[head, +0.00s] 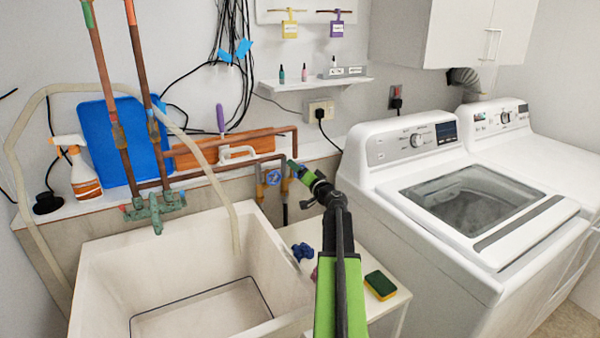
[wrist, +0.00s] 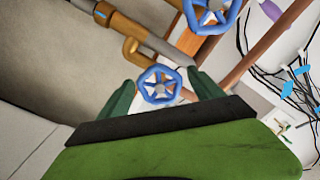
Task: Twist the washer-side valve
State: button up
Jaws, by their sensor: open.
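The washer-side valve, a blue handwheel (wrist: 160,87), sits between the two dark green fingers of my gripper (wrist: 163,90) in the wrist view. The fingers are open, one on each side of the wheel; I cannot tell whether either touches it. A second blue handwheel (wrist: 212,12) is at the top of the wrist view, outside the fingers. It shows in the head view as the left blue wheel (head: 273,177) on the wall pipes. In the head view my gripper (head: 293,166) reaches to the pipes and mostly hides the washer-side wheel.
Copper pipes (head: 220,170) run along the wall above the utility sink (head: 95,260). A low white stand (head: 385,305) holds a sponge (head: 380,285) and a blue object (head: 302,252). The washer (head: 420,220) stands to the right. A pale hose (head: 222,195) hangs into the sink.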

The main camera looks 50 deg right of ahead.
jog(key=v, duration=1.7)
jog(key=shift+s, duration=0.2)
jog(key=w+a+f+n+g+y+p, duration=0.2)
jog(key=w+a+f+n+y, duration=0.15)
jog(key=a, duration=0.75)
jog(key=w+a+f+n+g+y+p, duration=0.1)
jog(key=w+a+f+n+g+y, duration=0.3)
jog(key=a, duration=0.6)
jog(key=w+a+f+n+g+y+p, duration=0.1)
jog(key=w+a+y+p, duration=0.15)
jog(key=w+a, duration=0.6)
jog(key=s+a+f+n+g+h+p, duration=0.2)
jog(key=s+a+g, duration=0.3)
jog(key=a, duration=0.7)
jog(key=s+a+f+n+g+h+p, duration=0.2)
jog(key=s+a+g, duration=0.3)
jog(key=a, duration=0.7)
jog(key=shift+s+a+f, duration=0.25)
jog(key=shift+s+f, duration=0.4)
jog(key=shift+s, duration=0.4)
